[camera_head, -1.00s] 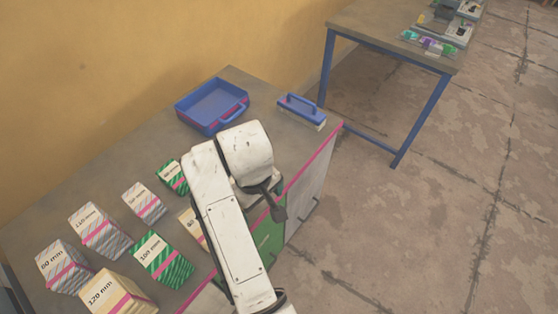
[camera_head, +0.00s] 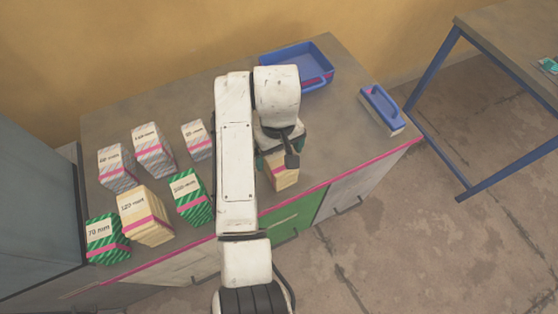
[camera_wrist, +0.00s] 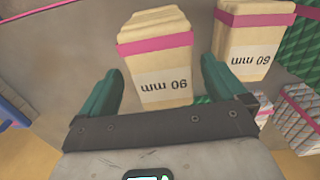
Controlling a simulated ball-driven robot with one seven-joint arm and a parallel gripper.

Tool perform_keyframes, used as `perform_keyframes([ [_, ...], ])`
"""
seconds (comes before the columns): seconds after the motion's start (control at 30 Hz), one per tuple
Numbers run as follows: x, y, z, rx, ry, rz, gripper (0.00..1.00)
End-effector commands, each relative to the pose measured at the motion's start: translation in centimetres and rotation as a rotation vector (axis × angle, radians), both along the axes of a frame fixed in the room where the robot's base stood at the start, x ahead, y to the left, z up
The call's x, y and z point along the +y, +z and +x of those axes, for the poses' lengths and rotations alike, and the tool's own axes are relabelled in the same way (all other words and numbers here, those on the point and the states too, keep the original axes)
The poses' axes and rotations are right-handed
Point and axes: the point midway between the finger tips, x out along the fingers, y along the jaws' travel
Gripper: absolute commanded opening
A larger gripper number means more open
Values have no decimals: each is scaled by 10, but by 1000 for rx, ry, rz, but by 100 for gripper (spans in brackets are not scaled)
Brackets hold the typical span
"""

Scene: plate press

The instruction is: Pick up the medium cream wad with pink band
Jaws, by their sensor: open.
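In the wrist view, a cream wad with a pink band (camera_wrist: 160,55) lies between my fingers, and its upside-down label appears to read 90 mm. A second pink-banded cream wad (camera_wrist: 248,45) stands to the right, just outside the right finger; its label appears to read 60 mm. My gripper (camera_wrist: 158,85) is open, with a teal finger on each side of the first wad and visible gaps. In the head view, a cream wad (camera_head: 285,175) shows under my gripper, partly hidden by it. A larger cream wad (camera_head: 145,217), labelled 120 mm, stands left of my arm.
Grey-striped wads (camera_head: 152,152) and green-striped wads (camera_head: 190,195) stand left of my arm. A blue tray (camera_head: 312,75) is at the back, and a blue-handled block (camera_head: 381,108) is on the right. Bare tabletop lies between them.

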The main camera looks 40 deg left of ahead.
Motion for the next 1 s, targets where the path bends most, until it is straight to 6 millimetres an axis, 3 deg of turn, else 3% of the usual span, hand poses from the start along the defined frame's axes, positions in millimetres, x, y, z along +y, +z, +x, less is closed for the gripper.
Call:
perform_keyframes([
  [0.3,-3,-42,-3,2,0,-2,98],
  [0.6,-3,-46,-3,0,0,0,98],
  [1.0,-3,-46,-3,0,-1,0,60],
])
